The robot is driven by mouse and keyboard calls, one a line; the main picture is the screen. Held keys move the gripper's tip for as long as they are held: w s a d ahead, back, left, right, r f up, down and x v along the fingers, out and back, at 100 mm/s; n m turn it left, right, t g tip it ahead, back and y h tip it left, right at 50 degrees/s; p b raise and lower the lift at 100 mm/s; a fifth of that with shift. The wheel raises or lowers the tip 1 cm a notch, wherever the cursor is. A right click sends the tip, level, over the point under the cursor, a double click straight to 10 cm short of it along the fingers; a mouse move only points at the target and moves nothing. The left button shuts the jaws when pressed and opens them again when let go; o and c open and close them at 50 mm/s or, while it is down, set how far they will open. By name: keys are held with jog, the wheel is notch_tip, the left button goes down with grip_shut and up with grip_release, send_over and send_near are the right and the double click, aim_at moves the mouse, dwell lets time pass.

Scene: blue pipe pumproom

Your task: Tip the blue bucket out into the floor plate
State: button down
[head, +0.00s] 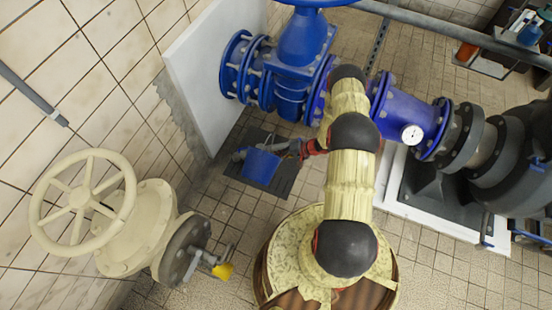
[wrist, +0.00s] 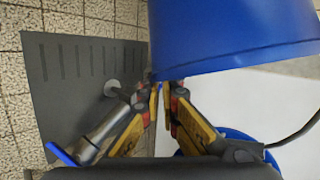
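The blue bucket (head: 261,167) hangs over or stands on the dark grey floor plate (head: 286,183) in the head view; I cannot tell whether it touches. My gripper (head: 298,149) reaches its upper right side. In the wrist view, the bucket (wrist: 235,35) fills the upper right, with its edge at the fingertips. My gripper (wrist: 166,88) has its fingers close together, pinching that edge. The slotted floor plate (wrist: 65,70) lies below and to the left in the wrist view. The bucket's inside and contents are hidden.
A metal tap-like fitting (wrist: 108,125) is beside my fingers, over the plate. Blue pipework (head: 290,90) stands behind the plate, by a white panel (head: 205,85). A cream handwheel valve (head: 85,200) is at left.

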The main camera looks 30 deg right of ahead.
jog(key=shift+w+d+f+m+g+y+b, duration=0.15)
jog(key=shift+f+m+g+y, duration=0.2)
jog(key=shift+f+y, duration=0.25)
jog(key=shift+d+f+m+g+y+b, duration=0.1)
jog(key=shift+f+m+g+y, duration=0.15)
jog(key=shift+f+m+y, duration=0.35)
jog(key=shift+w+d+f+m+g+y+b, duration=0.15)
jog(key=shift+f+m+g+y, duration=0.2)
jog(key=shift+f, duration=0.45)
jog(key=shift+a, duration=0.1)
